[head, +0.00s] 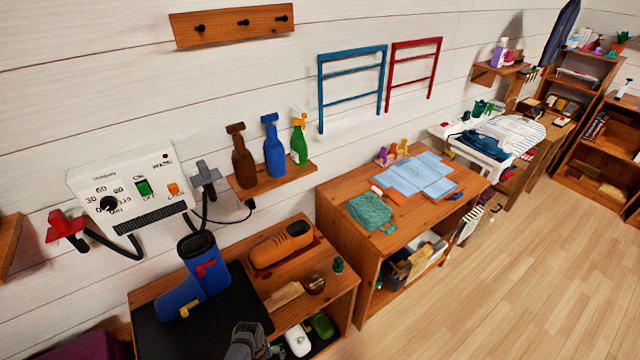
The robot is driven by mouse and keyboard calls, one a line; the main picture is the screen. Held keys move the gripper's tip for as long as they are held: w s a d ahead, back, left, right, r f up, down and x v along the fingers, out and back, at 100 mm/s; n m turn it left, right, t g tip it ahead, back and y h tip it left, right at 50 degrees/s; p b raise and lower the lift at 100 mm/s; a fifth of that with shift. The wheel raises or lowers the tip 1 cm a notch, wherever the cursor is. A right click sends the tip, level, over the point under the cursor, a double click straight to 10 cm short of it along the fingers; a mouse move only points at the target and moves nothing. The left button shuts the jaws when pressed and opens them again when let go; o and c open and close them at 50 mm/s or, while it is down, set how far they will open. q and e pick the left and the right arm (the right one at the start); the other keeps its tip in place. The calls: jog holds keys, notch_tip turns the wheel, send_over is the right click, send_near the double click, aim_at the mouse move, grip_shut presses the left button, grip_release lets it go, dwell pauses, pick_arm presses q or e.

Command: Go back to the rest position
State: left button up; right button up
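A grey part that looks like my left gripper (248,341) shows at the bottom edge, left of centre. It is cut off by the frame, and I cannot see whether its fingers are open or shut. It appears in front of the right side of a black mat (225,308) on the low wooden bench. I see nothing clearly held in it. A blue boot (187,288) with red and yellow tabs stands on the mat, left of this part. My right gripper is not in view.
A wall dryer unit (130,198) with hoses hangs above the bench. An orange-brown shoe (281,246) and a brush (284,294) lie on the bench (335,290). A wooden table (345,207) with blue cloth (415,175) stands right. The floor (520,270) at right is clear.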

pick_arm(q)
jog(key=s+a+f+m+b, duration=0.1)
jog(key=s+a+f+b, duration=0.1)
jog(key=s+f, duration=0.4)
jog(key=s+a+f+m+t+b, duration=0.1)
jog(key=s+a+f, duration=0.4)
jog(key=s, duration=0.7)
jog(key=s+a+f+m+y+b, duration=0.1)
jog(key=s+a+f+m+b, duration=0.2)
jog(key=s+f, duration=0.5)
jog(key=shift+s+a, duration=0.15)
jog(key=shift+s, duration=0.4)
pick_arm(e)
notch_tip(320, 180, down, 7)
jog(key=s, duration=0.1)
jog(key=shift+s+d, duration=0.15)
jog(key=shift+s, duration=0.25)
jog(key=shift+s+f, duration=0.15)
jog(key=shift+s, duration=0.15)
